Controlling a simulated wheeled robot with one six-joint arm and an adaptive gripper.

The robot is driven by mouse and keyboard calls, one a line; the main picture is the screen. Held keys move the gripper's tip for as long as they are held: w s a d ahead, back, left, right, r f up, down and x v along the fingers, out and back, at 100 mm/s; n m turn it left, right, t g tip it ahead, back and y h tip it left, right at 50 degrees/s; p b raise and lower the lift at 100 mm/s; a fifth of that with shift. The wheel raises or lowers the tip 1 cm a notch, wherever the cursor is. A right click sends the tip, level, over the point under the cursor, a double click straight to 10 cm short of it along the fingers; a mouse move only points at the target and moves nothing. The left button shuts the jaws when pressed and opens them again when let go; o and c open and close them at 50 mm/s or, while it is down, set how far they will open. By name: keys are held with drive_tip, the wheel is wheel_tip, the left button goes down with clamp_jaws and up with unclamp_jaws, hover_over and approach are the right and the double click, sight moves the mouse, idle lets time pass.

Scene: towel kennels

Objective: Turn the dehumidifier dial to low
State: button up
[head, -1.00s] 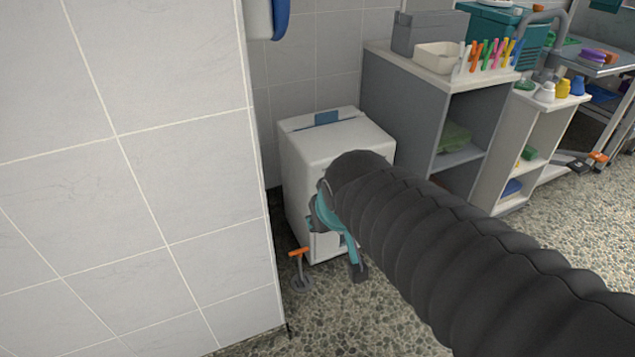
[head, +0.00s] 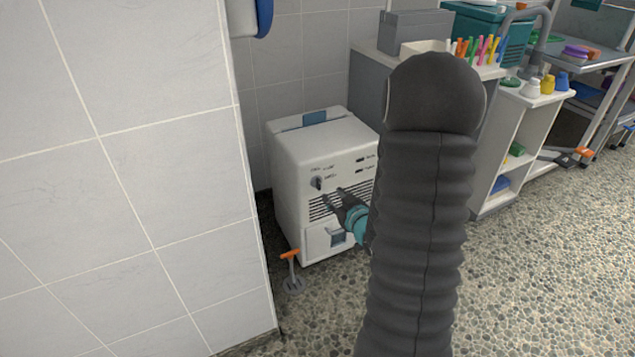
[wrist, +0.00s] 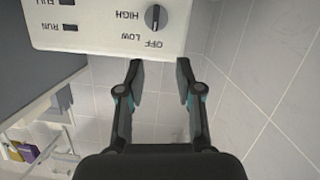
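The dehumidifier (head: 300,150) is a white box on the floor, with its front panel in view; part of it also shows upside down in the wrist view (wrist: 90,35). Its dark dial (head: 317,183) sits at the upper left of the front. In the wrist view the dial (wrist: 155,17) stands near the OFF, LOW and HIGH labels. Its grip lies in line with OFF, though I cannot make out a pointer mark. My gripper (head: 333,196) is open and empty, fingers apart (wrist: 160,70), in front of the panel just right of and below the dial, apparently not touching it.
A tiled wall (head: 120,150) stands close on the left. An orange-handled object (head: 290,256) stands on the floor by the dehumidifier's front left corner. Shelving (head: 490,150) with pens and bottles is on the right.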

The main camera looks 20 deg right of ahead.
sight(320, 182)
wheel_tip(320, 182, down, 4)
drive_tip(key=s+d+m+t, duration=0.1)
drive_tip(key=s+d+t, duration=0.1)
drive_tip(key=s+t, duration=0.1)
drive_tip(key=shift+y, duration=0.4)
drive_tip(key=w, duration=0.9)
drive_tip(key=w+p, duration=0.1)
drive_tip(key=w, duration=0.4)
drive_tip(key=shift+a, duration=0.4)
clamp_jaws()
